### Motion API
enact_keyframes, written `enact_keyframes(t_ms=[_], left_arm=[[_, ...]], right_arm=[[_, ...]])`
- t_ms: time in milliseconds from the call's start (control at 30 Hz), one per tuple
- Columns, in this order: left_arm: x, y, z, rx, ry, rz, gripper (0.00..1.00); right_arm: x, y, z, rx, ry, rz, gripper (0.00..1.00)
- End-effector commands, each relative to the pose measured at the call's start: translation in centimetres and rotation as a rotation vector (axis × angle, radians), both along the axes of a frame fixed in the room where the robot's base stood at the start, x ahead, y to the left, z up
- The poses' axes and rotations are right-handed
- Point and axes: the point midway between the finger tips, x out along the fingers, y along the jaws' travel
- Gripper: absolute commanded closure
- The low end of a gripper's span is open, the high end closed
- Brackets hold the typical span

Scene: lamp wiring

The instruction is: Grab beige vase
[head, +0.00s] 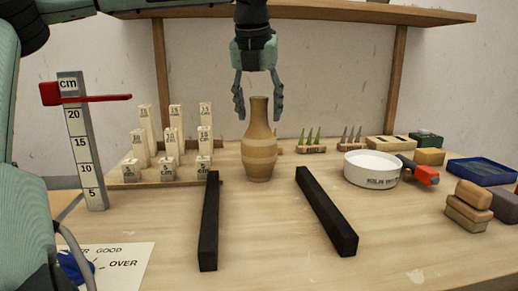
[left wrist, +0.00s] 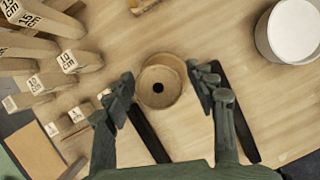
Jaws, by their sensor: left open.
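The beige vase (head: 259,145) stands upright on the wooden table, behind the two black bars. My left gripper (head: 258,105) points straight down above it, with its open fingers on either side of the vase's neck. In the left wrist view the vase (left wrist: 160,85) shows from above, its round dark mouth between the two fingers of my left gripper (left wrist: 168,92). Gaps show between the fingers and the vase there. My right gripper is not in view.
Numbered wooden blocks (head: 169,140) stand left of the vase. Black bars (head: 209,222) and (head: 326,211) lie in front. A white bowl (head: 371,169) is to the right. A height gauge (head: 82,140) with a red arm stands left. A shelf (head: 345,12) hangs behind.

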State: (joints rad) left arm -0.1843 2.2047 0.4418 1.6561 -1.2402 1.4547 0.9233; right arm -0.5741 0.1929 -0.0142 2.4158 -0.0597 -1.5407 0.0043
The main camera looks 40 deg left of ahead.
Motion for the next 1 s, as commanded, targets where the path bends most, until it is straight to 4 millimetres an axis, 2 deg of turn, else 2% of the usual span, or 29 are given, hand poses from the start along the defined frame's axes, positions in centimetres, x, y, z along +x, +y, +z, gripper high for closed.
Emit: enact_keyframes(t_ms=[200,233,667,1000], left_arm=[[0.07,0.04,-0.11,0.001,-0.001,0.000,0.44],[0.07,0.03,-0.10,0.001,-0.001,0.000,0.46],[0.05,0.05,-0.08,0.001,-0.001,0.000,1.00],[0.08,0.04,0.07,0.001,-0.004,0.000,1.00]], right_arm=[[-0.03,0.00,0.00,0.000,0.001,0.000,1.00],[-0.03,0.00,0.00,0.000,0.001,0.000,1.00],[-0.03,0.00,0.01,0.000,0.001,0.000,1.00],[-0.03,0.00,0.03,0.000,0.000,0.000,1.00]])
